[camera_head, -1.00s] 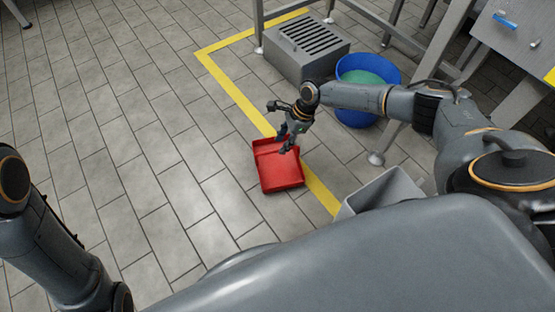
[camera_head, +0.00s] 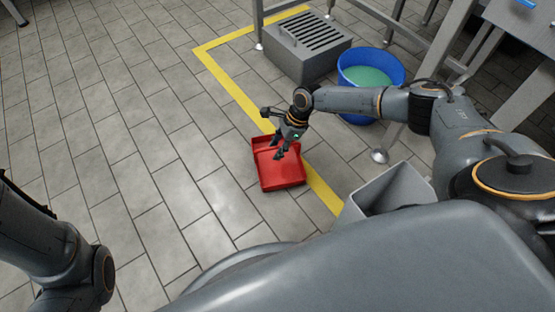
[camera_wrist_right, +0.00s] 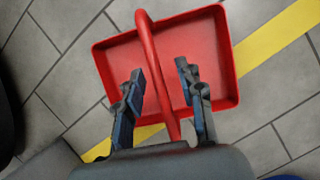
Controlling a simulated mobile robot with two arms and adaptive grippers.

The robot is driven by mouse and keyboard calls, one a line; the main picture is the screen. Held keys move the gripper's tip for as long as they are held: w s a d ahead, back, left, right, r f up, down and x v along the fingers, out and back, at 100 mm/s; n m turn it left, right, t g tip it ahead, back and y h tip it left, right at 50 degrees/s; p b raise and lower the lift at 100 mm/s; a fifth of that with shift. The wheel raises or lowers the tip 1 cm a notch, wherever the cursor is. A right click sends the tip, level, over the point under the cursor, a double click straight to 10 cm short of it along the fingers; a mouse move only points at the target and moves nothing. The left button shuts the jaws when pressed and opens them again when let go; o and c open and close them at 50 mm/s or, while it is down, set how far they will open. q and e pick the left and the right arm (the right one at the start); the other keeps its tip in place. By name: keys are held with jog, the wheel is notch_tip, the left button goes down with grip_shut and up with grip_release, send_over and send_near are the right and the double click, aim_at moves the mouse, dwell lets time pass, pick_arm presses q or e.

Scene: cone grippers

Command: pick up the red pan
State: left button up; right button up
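The red pan (camera_head: 282,178) lies on the tiled floor, partly over the yellow line. It also shows in the right wrist view (camera_wrist_right: 211,42), a shallow tray with a long curved red handle (camera_wrist_right: 149,45). My right gripper (camera_head: 279,153) is over the pan's back part in the head view. In the right wrist view my right gripper (camera_wrist_right: 161,71) is open, with one finger on each side of the handle and visible gaps to both. How far down the fingers reach along the handle I cannot tell. My left gripper is out of view; only part of the left arm shows.
A blue bucket (camera_head: 353,70) with green contents stands behind my right forearm. A grey box with a slotted top (camera_head: 290,62) is at the back. A grey bin (camera_head: 368,198) stands right of the pan, near my body. Floor to the left is clear.

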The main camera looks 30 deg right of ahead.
jog(key=shift+f, duration=0.2)
dwell(0.4)
grip_shut()
